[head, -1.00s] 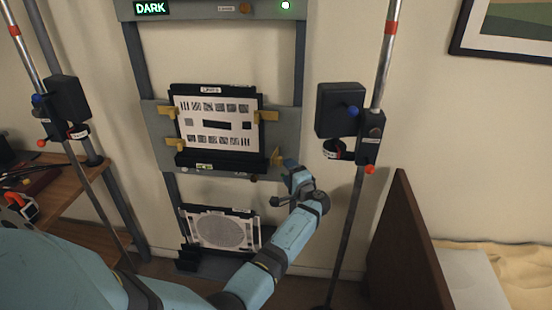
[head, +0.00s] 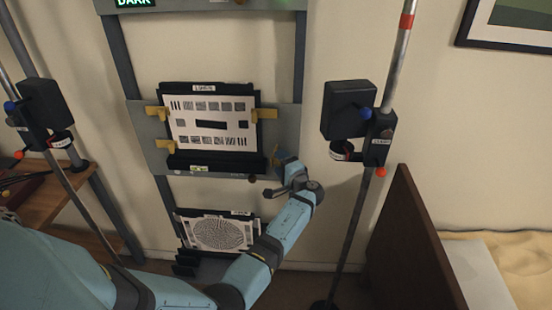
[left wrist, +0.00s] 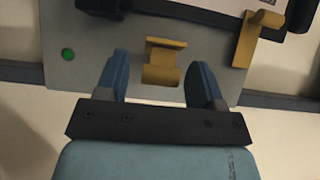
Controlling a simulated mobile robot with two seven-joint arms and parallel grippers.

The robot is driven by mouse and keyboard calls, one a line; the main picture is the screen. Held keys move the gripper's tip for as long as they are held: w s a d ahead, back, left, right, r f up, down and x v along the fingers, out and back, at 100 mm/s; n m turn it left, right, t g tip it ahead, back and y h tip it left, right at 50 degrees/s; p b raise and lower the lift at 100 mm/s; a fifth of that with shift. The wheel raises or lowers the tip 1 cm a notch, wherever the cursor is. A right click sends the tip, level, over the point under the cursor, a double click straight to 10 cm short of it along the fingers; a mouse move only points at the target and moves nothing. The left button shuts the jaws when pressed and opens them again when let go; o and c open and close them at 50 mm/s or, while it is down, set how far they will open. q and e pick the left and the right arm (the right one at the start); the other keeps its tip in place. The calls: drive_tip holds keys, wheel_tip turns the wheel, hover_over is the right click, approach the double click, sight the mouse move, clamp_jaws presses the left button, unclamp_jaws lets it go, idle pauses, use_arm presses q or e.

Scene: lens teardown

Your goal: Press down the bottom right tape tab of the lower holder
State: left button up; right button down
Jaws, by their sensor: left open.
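A grey panel (head: 290,125) on the upright frame carries a black holder with a white test chart (head: 212,124). Yellow tabs grip its sides: two on the left and one at the top right (head: 266,114), also in the left wrist view (left wrist: 258,38). The bottom right tab (left wrist: 163,62) sits apart from the chart, on the bare panel. My left gripper (head: 280,160) is open, its fingers either side of this tab; I cannot tell whether they touch it. A lower black holder with a round-patterned chart (head: 222,233) stands below; no yellow tabs show on it. My right gripper is out of view.
A lamp stand (head: 349,108) with a black box stands close to the right of my arm, and another (head: 42,105) at the left. A brown board (head: 405,245) and bed are at the right. A green light (left wrist: 68,54) is on the panel.

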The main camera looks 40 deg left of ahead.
use_arm(q)
drive_tip(key=shift+w+a, duration=0.15)
drive_tip(key=shift+a, duration=0.15)
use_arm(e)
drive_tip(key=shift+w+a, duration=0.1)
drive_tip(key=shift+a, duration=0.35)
use_arm(q)
clamp_jaws()
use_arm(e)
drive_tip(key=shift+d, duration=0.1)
